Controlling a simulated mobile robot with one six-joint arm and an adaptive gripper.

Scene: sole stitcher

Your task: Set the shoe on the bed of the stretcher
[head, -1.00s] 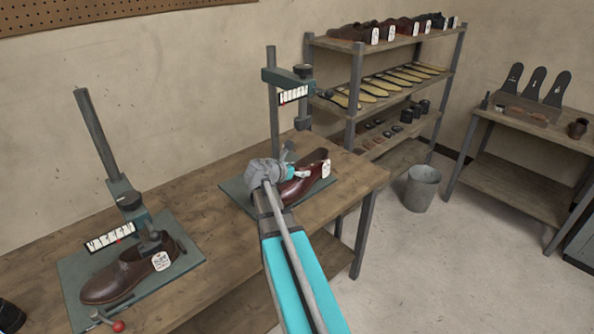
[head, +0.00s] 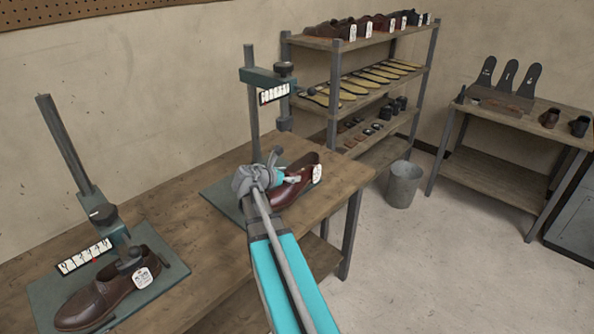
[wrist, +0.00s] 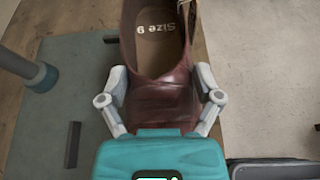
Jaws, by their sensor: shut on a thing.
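My gripper (head: 276,177) is shut on a brown leather shoe (head: 295,188) with a white tag at its heel end. In the wrist view the two fingers (wrist: 160,100) press the shoe's sides, and its insole (wrist: 160,45) reads "Size 9". The stretcher's flat green bed (head: 218,192) lies on the bench, with its post (head: 252,110) and marked head (head: 275,93) above. In the wrist view the bed (wrist: 95,80) shows left of the shoe, which overlaps its right side. Whether the shoe touches the bed cannot be told.
A second stretcher (head: 50,290) at the left holds another brown shoe (head: 100,298). The wooden bench (head: 180,230) has bare room between the two. A shelf rack (head: 430,95), a bucket (head: 403,185) and a side table (head: 500,180) stand to the right.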

